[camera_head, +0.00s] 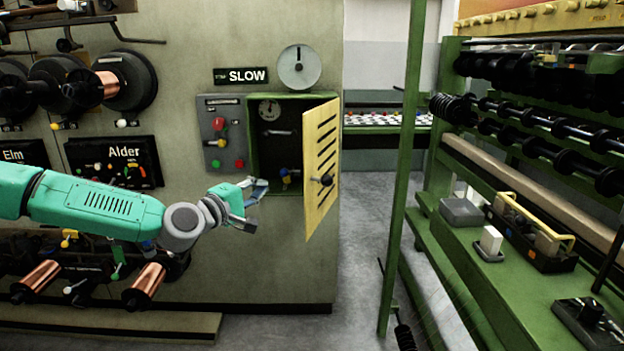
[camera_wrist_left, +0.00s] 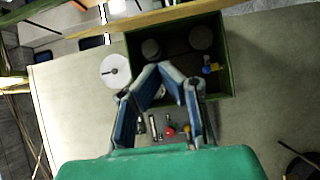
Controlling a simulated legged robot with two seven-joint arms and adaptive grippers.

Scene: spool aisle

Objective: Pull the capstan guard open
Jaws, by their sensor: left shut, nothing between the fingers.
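The capstan guard (camera_head: 321,168) is a yellow slotted door with a dark round knob (camera_head: 327,180). It stands swung open at the right edge of a green-framed wall box (camera_head: 277,190), whose dark inside shows. My left gripper (camera_head: 258,191) is shut and empty, in front of the box's lower left part. It is left of the guard and apart from it. In the left wrist view the gripper's fingers (camera_wrist_left: 162,70) meet over the box (camera_wrist_left: 228,60), and the guard (camera_wrist_left: 190,14) shows edge-on as a yellow strip along the top. My right gripper is not in view.
A grey panel (camera_head: 212,150) with red and green buttons sits left of the box, below a SLOW sign (camera_head: 241,76). Copper spools (camera_head: 92,88) project from the wall at left. A green post (camera_head: 405,170) and rack stand right, beyond open floor (camera_head: 362,240).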

